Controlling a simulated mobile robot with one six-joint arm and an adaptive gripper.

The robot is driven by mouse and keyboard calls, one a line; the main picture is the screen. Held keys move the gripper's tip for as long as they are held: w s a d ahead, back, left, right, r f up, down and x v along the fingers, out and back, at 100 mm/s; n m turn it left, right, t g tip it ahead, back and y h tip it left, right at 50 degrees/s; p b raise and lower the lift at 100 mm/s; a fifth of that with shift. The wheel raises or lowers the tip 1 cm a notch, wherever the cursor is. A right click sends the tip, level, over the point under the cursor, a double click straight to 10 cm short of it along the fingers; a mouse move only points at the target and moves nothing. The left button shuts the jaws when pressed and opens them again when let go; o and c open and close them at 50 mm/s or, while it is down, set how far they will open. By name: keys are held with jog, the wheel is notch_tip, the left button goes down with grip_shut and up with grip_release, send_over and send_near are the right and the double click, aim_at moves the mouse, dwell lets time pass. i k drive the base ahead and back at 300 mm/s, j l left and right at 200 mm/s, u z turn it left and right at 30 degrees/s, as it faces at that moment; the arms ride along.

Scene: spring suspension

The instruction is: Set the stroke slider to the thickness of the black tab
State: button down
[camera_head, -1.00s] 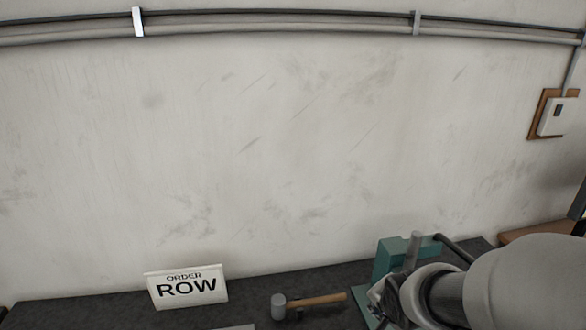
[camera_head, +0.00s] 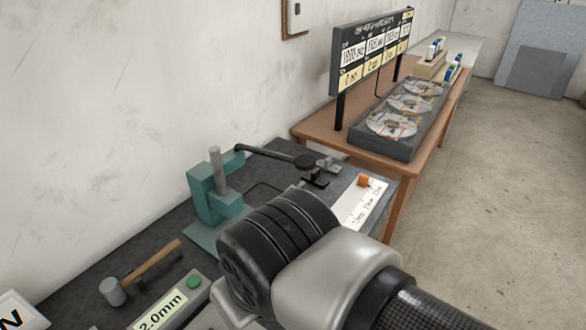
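An orange block (camera_head: 364,181), which looks like the stroke slider, sits near the far end of a white marked strip (camera_head: 361,205) on the dark bench. The marks on the strip are too small to read. A small black piece (camera_head: 316,178) with grey metal parts lies left of the strip, beyond my arm; I cannot tell whether it is the black tab. My arm's links fill the lower middle of the view. My gripper does not show, and I cannot see what it holds.
A teal press (camera_head: 207,194) with a black-knobbed lever stands on the bench by the wall. A mallet (camera_head: 145,272) and a box reading 2.0mm (camera_head: 167,304) with a green button lie nearer. A wooden table (camera_head: 310,129) bears a dark tray (camera_head: 377,145) and a board (camera_head: 366,58).

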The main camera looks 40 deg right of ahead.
aim_at(364, 178)
jog(key=z, duration=1.85)
